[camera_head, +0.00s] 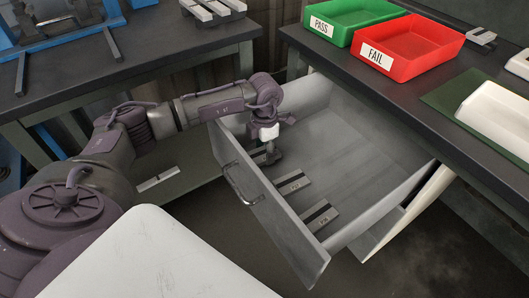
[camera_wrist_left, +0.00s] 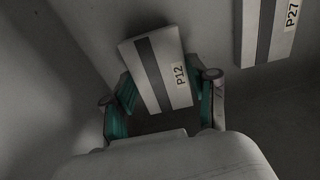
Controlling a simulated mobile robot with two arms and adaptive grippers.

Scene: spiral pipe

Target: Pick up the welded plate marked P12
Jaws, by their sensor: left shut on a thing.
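The welded plate marked P12 (camera_wrist_left: 152,62) is a light grey plate with a dark weld stripe and a tan label. In the left wrist view it sits between the two teal-padded fingers of my left gripper (camera_wrist_left: 163,92), which is shut on it. The plate is slightly tilted in that view. In the head view my left gripper (camera_head: 271,156) reaches down into the open drawer (camera_head: 350,135), near its front left corner. There the plate is mostly hidden by the gripper. My right gripper is not in view.
Two more plates (camera_head: 293,184) (camera_head: 320,216) lie along the drawer front; one marked P27 (camera_wrist_left: 265,30) shows in the wrist view. The drawer front with its handle (camera_head: 238,186) stands close. A green PASS tray (camera_head: 350,14) and red FAIL tray (camera_head: 410,48) stand on the bench.

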